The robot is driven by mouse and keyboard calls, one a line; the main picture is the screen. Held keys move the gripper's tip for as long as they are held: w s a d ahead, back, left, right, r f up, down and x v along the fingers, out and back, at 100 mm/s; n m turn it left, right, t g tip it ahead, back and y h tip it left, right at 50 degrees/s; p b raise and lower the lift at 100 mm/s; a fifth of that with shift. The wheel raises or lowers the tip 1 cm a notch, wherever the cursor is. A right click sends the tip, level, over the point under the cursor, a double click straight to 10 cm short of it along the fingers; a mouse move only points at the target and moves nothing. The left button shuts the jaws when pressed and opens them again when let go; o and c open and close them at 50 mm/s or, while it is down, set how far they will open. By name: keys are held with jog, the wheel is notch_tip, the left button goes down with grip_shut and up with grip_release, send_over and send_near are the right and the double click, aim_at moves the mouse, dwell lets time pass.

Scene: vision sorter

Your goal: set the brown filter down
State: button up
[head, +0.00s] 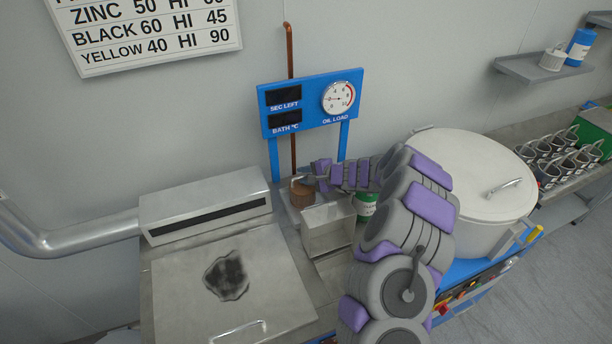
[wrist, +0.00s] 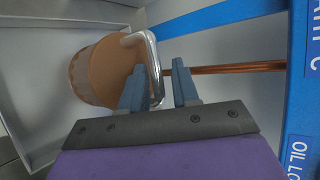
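The brown filter (head: 302,196) is a round cup with a bent metal handle. In the head view it stands in a small metal tray (head: 290,216) below the blue gauge panel. In the wrist view the filter (wrist: 98,72) is left of my fingers, inside the pale metal walls of the tray (wrist: 40,118). My gripper (wrist: 158,88) has its two blue-grey fingers apart, with the handle between them. The handle is near the left finger, and a gap shows on the right. In the head view my gripper (head: 310,178) is small beside the filter, its fingers unclear.
A blue stand with a gauge panel (head: 311,101) and a copper pipe (head: 291,90) rise behind the tray. A metal box (head: 328,228) stands in front of it. A green can (head: 365,207) and a large lidded pot (head: 470,175) are to the right, partly behind my arm.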

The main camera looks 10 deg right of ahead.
jog(key=shift+o, duration=0.6)
jog(key=shift+s, duration=0.1)
jog(key=p+v, duration=0.1)
jog(key=v, duration=1.1)
jog(key=s+a+r+n+g+y, duration=0.1)
jog(key=s+a+r+n+g, duration=0.15)
jog(key=a+r, duration=0.3)
jog(key=s+a+r+n+g+y, duration=0.1)
jog(key=s+a+r+n, duration=0.25)
jog(key=a, duration=0.25)
jog(key=s+a+r+n+g, duration=0.2)
jog(key=s+a, duration=0.2)
jog(key=s, duration=0.3)
jog(key=s+a+r+n+g, duration=0.2)
jog(key=s+a, duration=0.1)
jog(key=s, duration=0.3)
jog(key=s+n+g+h, duration=0.2)
jog(key=s+n+h, duration=0.15)
jog(key=s, duration=0.95)
jog(key=s+d+h, duration=0.3)
jog(key=s+d, duration=0.2)
jog(key=s, duration=0.3)
jog(key=s+d+g+h, duration=0.1)
jog(key=s+d+h, duration=0.2)
jog(key=s+d, duration=0.3)
jog(key=shift+s+f, duration=0.35)
jog(key=shift+s, duration=0.7)
jog(key=shift+m, duration=0.25)
